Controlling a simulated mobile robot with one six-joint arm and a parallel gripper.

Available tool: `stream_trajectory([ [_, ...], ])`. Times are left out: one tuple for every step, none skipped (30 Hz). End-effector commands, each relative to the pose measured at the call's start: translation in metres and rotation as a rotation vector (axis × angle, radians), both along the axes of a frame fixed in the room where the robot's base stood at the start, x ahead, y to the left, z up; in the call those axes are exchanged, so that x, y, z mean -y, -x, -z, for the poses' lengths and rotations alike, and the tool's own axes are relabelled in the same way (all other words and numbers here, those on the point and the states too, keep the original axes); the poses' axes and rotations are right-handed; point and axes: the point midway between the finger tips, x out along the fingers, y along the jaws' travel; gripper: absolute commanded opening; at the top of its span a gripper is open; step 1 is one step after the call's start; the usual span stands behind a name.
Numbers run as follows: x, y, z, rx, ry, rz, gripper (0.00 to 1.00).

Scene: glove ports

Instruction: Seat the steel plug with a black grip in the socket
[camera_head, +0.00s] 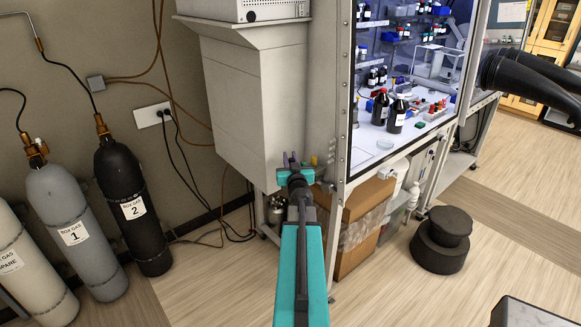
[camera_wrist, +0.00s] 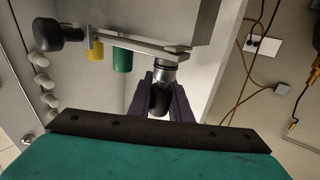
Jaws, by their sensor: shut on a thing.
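In the wrist view, my gripper (camera_wrist: 162,90) has its two purple fingers closed around the sides of a black grip (camera_wrist: 160,100). This is the plug's grip, and bright steel (camera_wrist: 165,75) shows just beyond it. The steel meets the end of a flat metal bracket (camera_wrist: 140,45) beside the pale housing. I cannot tell how much of this steel is plug and how much is socket, or how deep the plug sits. In the head view, my gripper (camera_head: 291,160) is at the lower right of the pale housing, and the plug cannot be made out.
Yellow (camera_wrist: 95,50) and green (camera_wrist: 122,58) cylinders and a black knob (camera_wrist: 60,37) are close to the bracket. The pale housing (camera_head: 255,95) and the glove box frame (camera_head: 342,100) stand close by. A cardboard box (camera_head: 365,205) is below. Gas cylinders (camera_head: 130,205) stand left.

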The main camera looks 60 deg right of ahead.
Motion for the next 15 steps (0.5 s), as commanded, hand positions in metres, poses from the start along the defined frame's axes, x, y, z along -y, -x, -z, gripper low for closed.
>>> stream_trajectory([
  [0.001,0.001,0.002,0.000,0.000,0.001,0.00],
  [0.001,0.001,0.003,0.000,0.000,0.002,0.00],
  [0.001,0.002,0.005,0.000,0.000,0.003,0.00],
  [0.002,0.002,0.007,0.000,0.000,0.003,0.00],
  [0.002,0.003,0.009,0.000,0.000,0.004,0.00],
  [0.003,0.004,0.012,-0.001,0.001,0.005,0.00],
  [0.004,0.004,0.014,-0.001,0.001,0.006,0.00],
  [0.004,0.005,0.016,-0.001,0.001,0.007,0.00],
  [0.005,0.006,0.019,-0.001,0.001,0.009,0.00],
  [0.005,0.007,0.022,-0.001,0.001,0.010,0.00],
  [0.006,0.007,0.024,-0.001,0.001,0.011,0.00],
  [0.007,0.008,0.027,0.000,0.000,0.012,0.00],
  [0.007,0.009,0.029,0.000,0.000,0.012,0.00],
  [0.008,0.009,0.030,0.000,0.000,0.013,0.00],
  [0.008,0.010,0.032,0.000,0.000,0.014,0.00],
])
